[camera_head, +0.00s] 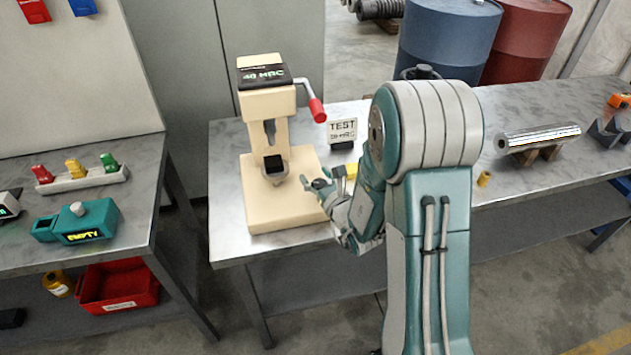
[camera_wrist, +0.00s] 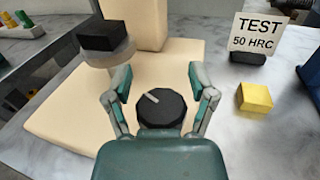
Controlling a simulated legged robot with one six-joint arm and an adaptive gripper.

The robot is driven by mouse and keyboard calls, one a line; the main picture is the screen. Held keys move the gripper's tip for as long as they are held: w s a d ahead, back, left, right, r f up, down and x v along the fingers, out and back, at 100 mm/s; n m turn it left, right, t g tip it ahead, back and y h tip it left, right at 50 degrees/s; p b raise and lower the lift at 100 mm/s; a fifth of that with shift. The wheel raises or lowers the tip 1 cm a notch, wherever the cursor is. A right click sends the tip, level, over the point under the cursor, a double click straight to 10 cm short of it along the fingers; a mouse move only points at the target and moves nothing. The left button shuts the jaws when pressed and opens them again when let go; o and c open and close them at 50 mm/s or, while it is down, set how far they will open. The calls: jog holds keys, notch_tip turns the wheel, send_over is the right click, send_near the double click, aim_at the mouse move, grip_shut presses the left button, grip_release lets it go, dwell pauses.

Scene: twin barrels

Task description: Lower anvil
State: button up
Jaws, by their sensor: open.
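A black block (camera_head: 273,164) sits on the round grey anvil (camera_head: 274,178) under the tester's head. In the wrist view the block (camera_wrist: 101,35) and anvil (camera_wrist: 108,54) are at upper left. My gripper (camera_head: 325,183) is right of the anvil, low over the base. In the wrist view my open gripper (camera_wrist: 162,80) has a dark knob (camera_wrist: 160,108) with a pale stripe between its fingers. I cannot tell whether the fingers touch the knob.
A "TEST 50 HRC" sign (camera_wrist: 257,36) and a yellow block (camera_wrist: 254,97) are right of the tester. A red-tipped lever (camera_head: 316,108) sticks out from its head. A metal cylinder (camera_head: 537,138) lies further right. The left table holds a teal "EMPTY" device (camera_head: 78,222).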

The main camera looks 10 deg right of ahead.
notch_tip(320, 180, up, 8)
jog(key=shift+f, duration=0.1)
dwell(0.4)
